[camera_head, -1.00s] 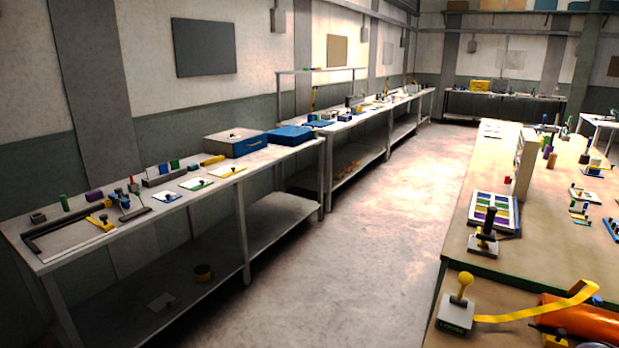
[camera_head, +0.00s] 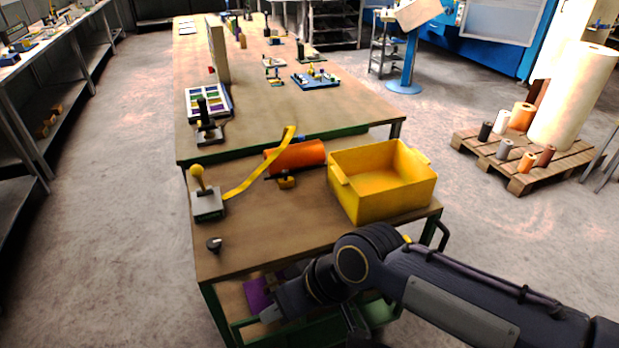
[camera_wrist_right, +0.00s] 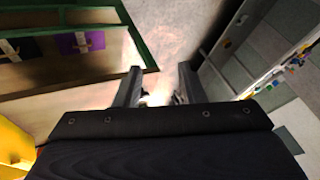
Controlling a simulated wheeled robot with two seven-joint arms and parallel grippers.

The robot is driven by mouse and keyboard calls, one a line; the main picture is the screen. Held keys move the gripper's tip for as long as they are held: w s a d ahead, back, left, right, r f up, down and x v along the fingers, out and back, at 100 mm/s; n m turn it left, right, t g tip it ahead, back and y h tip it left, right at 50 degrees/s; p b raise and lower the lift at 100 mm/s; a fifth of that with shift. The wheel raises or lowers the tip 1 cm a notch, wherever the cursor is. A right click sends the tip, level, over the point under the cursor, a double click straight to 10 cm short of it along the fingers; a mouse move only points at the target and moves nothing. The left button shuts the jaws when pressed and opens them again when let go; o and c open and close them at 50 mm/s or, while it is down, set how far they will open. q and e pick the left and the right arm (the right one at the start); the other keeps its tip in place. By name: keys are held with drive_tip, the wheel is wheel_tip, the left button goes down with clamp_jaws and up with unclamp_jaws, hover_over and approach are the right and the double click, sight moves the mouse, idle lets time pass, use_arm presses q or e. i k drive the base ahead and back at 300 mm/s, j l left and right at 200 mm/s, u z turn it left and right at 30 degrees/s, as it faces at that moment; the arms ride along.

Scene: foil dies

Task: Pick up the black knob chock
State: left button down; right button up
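A small black knob (camera_head: 214,244) with a pale base sits on the near left part of the brown table in the head view. Farther back stands a black-handled piece (camera_head: 207,130) on a dark base. The frames do not settle which one is the chock. My right gripper (camera_head: 270,315) is low at the table's front edge, below and right of the small knob and apart from it. In the right wrist view its two fingers (camera_wrist_right: 160,88) are apart with nothing between them. My left gripper is not in view.
A yellow bin (camera_head: 383,185) stands on the table's right side. A yellow-knobbed block (camera_head: 206,203), a yellow strip (camera_head: 262,165) and an orange roll (camera_head: 296,157) lie left of it. A purple item (camera_head: 258,293) is on the shelf below. The tabletop around the small knob is clear.

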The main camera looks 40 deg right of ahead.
sight(286, 183)
drive_tip(key=l+z, duration=0.1)
drive_tip(key=z, duration=0.75)
drive_tip(key=i+l+z, duration=0.1)
drive_tip(key=z, duration=0.35)
drive_tip(key=i+l, duration=0.15)
drive_tip(key=i+l+u, duration=0.2)
drive_tip(key=u, duration=0.15)
drive_tip(key=i+l+u, duration=0.15)
drive_tip(key=l+u, duration=0.2)
drive_tip(key=i+l+u, duration=0.15)
drive_tip(key=u, duration=0.2)
drive_tip(key=l+u, duration=0.1)
drive_tip(key=u, duration=0.7)
